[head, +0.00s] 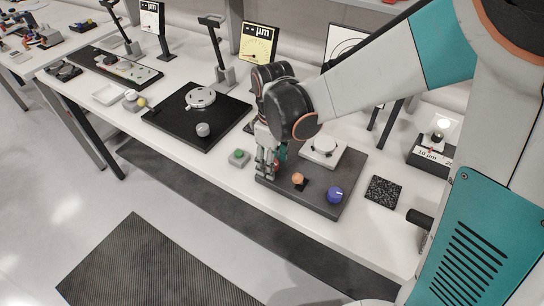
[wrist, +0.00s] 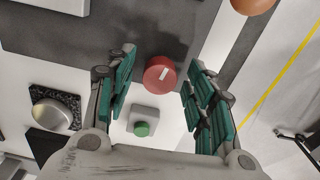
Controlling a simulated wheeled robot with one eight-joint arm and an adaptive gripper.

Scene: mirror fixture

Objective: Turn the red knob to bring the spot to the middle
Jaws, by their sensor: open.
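The red knob (wrist: 160,76), with a white mark on its top, shows in the wrist view between the two fingers of my gripper (wrist: 160,62). The fingers are open, with a visible gap on both sides of the knob. In the head view my gripper (head: 267,172) points down at the left end of a dark plate (head: 321,206), and mostly hides the red knob. A white screen (head: 345,38) with a ring stands behind, partly covered by my arm; I see no spot on it.
On the plate are an orange knob (head: 298,179), a blue knob (head: 335,194) and a white fixture (head: 323,147). A grey box with a green button (head: 239,158) stands just left of the plate. A dark speckled pad (head: 384,191) lies to the right.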

